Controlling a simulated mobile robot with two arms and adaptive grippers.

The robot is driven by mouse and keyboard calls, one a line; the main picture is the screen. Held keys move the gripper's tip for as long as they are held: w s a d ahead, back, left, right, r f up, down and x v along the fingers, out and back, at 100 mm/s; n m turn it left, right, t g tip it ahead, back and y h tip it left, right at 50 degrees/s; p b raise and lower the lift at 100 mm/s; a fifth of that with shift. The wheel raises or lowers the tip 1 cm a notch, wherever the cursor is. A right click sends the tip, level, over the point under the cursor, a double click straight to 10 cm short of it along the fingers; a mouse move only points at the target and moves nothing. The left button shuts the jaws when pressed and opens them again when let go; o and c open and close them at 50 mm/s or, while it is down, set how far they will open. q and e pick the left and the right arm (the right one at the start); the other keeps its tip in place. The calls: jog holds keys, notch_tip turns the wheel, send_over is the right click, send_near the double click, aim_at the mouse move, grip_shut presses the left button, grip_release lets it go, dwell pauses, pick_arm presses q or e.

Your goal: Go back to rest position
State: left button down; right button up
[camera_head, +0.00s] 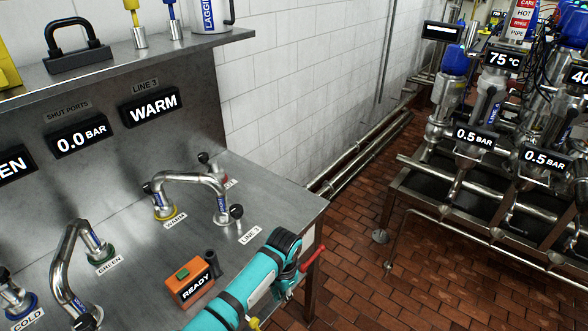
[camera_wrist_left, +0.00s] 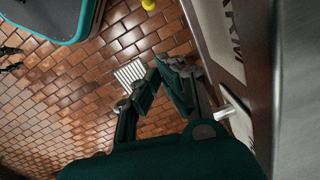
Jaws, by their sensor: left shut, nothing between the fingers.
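My left arm (camera_head: 250,290), teal with black bands, comes in at the bottom of the head view beside the steel bench's front right corner. Its fingers cannot be made out clearly there. In the left wrist view my left gripper (camera_wrist_left: 168,70) is shut and empty, with brown floor tiles behind it. A steel surface with a white label (camera_wrist_left: 232,115) is close on its right. My right gripper is in neither view.
The steel bench (camera_head: 135,225) carries a pipe bend (camera_head: 185,180) at WARM and LINE 3, another (camera_head: 65,265) at GREEN, and an orange READY box (camera_head: 190,285) close to my arm. A valve rack (camera_head: 440,190) stands right. Tiled floor (camera_head: 375,285) between is clear.

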pick_arm(q)
jog(key=s+a+n+t+h, duration=0.1)
jog(key=s+a+n+h, duration=0.15)
jog(key=s, duration=1.15)
jog(key=s+a+r+n+t+y, duration=0.1)
jog(key=s+a+r+n, duration=0.1)
jog(key=s+a+r, duration=0.35)
jog(key=s+a+r+n+t+y, duration=0.1)
jog(key=s+a+r+n, duration=0.2)
jog(key=s+a, duration=0.45)
notch_tip(320, 180, down, 27)
jog(key=s+g, duration=0.1)
jog(key=s, duration=0.2)
jog(key=s+a+f+g, duration=0.1)
jog(key=s+a+f, duration=0.1)
jog(key=s+f, duration=1.3)
jog(key=shift+s+m, duration=0.35)
jog(key=shift+s, duration=0.05)
